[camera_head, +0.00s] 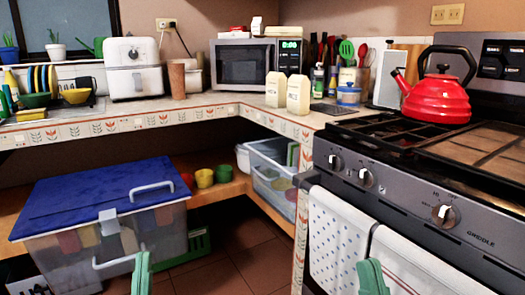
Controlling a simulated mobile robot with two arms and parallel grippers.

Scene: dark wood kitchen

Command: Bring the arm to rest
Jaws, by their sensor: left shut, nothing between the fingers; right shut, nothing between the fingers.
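My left gripper (142,273) shows as green fingers at the bottom edge, left of the middle. It is shut and empty, in front of the lower right part of the clear bin with the blue lid. My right gripper (371,277) shows as green fingers at the bottom edge, right of the middle. It is also shut and empty, in front of the towels on the stove front. The rest of both arms is out of view. Whether the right gripper touches the towels, I cannot tell.
A blue-lidded bin (110,192) stands at the lower left. A stove (405,185) with a red kettle (436,101) and hanging towels (345,245) fills the right. A crowded counter (130,122) runs behind. Open tiled floor (245,262) lies between the grippers.

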